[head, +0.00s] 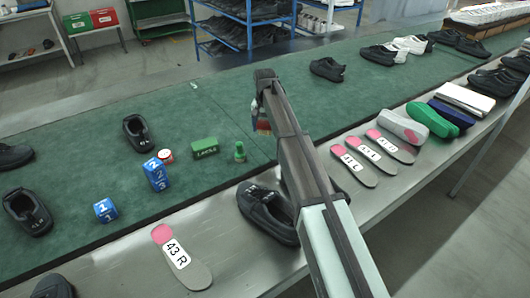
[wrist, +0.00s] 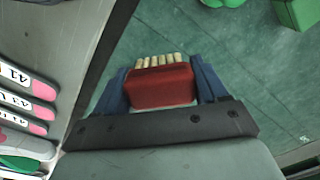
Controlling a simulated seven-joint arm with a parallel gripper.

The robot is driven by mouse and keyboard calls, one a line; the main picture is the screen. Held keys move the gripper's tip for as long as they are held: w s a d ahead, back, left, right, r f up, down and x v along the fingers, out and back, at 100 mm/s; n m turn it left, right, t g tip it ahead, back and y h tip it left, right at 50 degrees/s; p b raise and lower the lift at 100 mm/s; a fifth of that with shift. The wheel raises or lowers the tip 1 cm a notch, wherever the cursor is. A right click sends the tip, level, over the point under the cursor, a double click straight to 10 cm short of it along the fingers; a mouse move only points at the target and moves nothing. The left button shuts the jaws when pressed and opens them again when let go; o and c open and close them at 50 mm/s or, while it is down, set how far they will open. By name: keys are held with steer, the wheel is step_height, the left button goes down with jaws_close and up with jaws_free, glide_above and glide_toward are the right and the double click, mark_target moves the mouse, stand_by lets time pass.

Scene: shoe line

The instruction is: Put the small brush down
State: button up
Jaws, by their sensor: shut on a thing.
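My gripper (wrist: 160,88) is shut on the small brush (wrist: 160,84), with one blue finger on each side of it. The brush has a dark red body and a row of pale tan bristles that point away from my gripper. In the head view my gripper (head: 262,118) is over the green belt (head: 290,95), and my arm hides much of that spot. Only a small part of the brush shows there. I cannot tell whether the bristles touch the belt.
Insoles (head: 353,167) lie on the metal edge at right. A black shoe (head: 268,215) sits beside my arm.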

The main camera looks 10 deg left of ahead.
mark_target(265, 152)
steer(key=shift+f, duration=5)
steer(key=shift+f, duration=0.1)
steer(key=o, duration=1.1)
steer(key=shift+c, duration=0.2)
step_height(265, 152, up, 12)
steer(key=shift+r, duration=0.15)
